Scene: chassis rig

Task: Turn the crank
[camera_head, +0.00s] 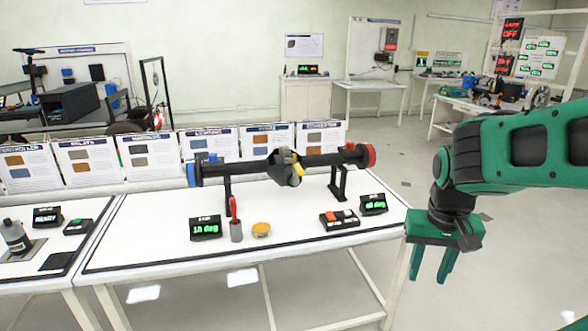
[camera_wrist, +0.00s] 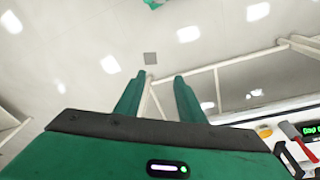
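A dark horizontal axle (camera_head: 328,159) is held on two black stands above the white table. It has a blue left end (camera_head: 191,174), a red right end (camera_head: 371,156) and a dark central housing (camera_head: 284,168) with a yellow piece (camera_head: 298,163). I cannot tell for certain which part is the crank. My gripper (camera_head: 431,270) points down beyond the table's right edge, lower than the axle and apart from it. In the wrist view my gripper (camera_wrist: 159,78) has its two green fingers spread with nothing between them. The axle is not seen there.
Sign boards line the back. Floor right of the table is clear.

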